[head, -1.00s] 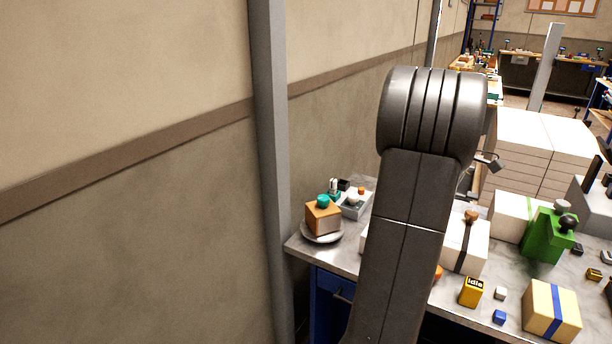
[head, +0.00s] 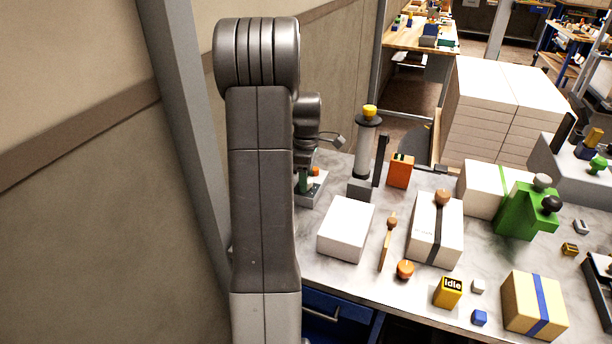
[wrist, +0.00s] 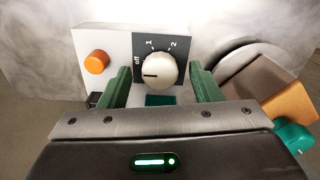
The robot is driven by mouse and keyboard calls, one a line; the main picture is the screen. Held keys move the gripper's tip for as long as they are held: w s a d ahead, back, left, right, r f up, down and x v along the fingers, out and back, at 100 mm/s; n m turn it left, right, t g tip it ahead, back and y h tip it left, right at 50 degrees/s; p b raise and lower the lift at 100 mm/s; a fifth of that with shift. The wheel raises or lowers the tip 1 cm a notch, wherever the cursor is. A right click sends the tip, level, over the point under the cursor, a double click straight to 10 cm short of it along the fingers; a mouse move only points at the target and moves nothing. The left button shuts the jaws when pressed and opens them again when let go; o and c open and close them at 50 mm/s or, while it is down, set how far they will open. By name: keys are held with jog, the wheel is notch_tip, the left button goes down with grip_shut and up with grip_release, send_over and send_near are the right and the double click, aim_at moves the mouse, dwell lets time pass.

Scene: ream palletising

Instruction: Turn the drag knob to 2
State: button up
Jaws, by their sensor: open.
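The drag knob (wrist: 158,71) is a round silver dial on a black plate marked off, 1 and 2, in the wrist view. Its dark pointer line lies toward the left, by the off mark. The plate is on a pale grey box (wrist: 110,45) with an orange button (wrist: 97,61) to its left. My gripper (wrist: 160,68) is open, with one green finger on each side of the knob and visible room between. Whether the fingertips reach the knob's depth is unclear. In the head view the grey box (head: 315,191) is partly hidden behind my arm.
In the wrist view, a round plate (wrist: 238,62) with an orange-brown block (wrist: 290,103) and a teal knob (wrist: 293,137) lies close right of my gripper. In the head view, a white box (head: 346,229), a grey post (head: 362,150) and an orange box (head: 400,170) stand nearby.

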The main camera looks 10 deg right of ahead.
jog(key=c, duration=1)
